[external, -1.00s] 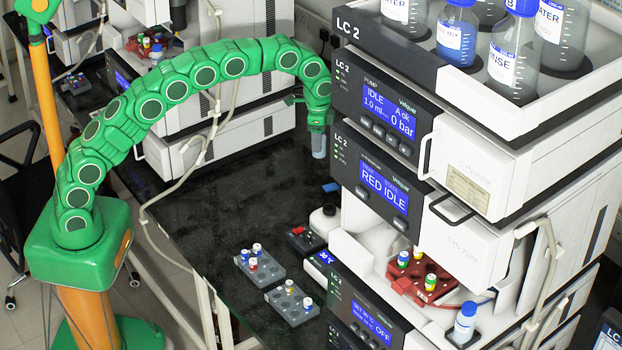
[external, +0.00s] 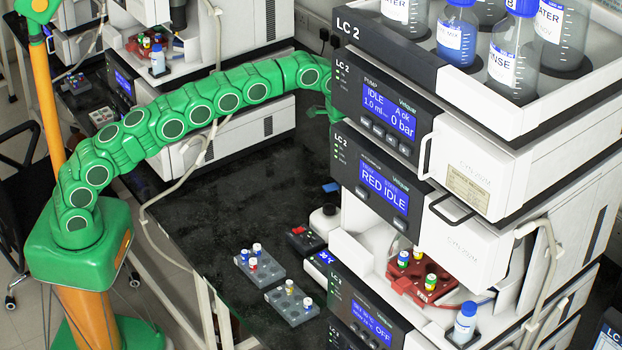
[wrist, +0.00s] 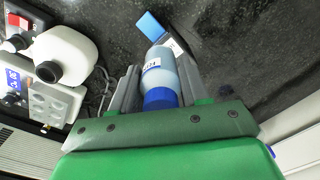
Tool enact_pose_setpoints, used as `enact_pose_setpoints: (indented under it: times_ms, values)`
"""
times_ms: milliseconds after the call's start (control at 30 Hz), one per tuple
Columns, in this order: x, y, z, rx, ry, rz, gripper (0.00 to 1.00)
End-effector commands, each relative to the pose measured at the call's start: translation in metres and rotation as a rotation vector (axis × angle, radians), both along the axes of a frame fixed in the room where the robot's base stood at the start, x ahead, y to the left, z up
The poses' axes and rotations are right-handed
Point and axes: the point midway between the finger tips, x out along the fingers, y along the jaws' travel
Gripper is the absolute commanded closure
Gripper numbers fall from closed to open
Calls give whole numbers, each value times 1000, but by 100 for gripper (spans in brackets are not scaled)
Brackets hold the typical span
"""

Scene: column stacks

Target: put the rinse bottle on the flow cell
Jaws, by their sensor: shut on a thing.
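In the wrist view my gripper (wrist: 158,76) is shut on a small pale-blue bottle with a blue cap, which I take as the rinse bottle (wrist: 166,62). The bottle lies between the two grey fingers, with its cap toward my wrist. Its label is too small to read.
A similar blue-capped bottle (external: 465,325) stands in the stack's lower front. A red vial rack (external: 425,290) is in the open bay. Two grey vial racks (external: 262,272) sit on the dark bench (external: 225,205). A white jug (wrist: 65,50) shows at left in the wrist view.

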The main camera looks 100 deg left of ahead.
Motion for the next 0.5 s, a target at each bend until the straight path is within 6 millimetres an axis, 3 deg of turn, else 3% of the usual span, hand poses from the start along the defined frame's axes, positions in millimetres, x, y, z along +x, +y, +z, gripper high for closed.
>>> enact_pose_setpoints:
  times_ms: [500]
  values:
    - [11,6,-13,2,-3,0,87]
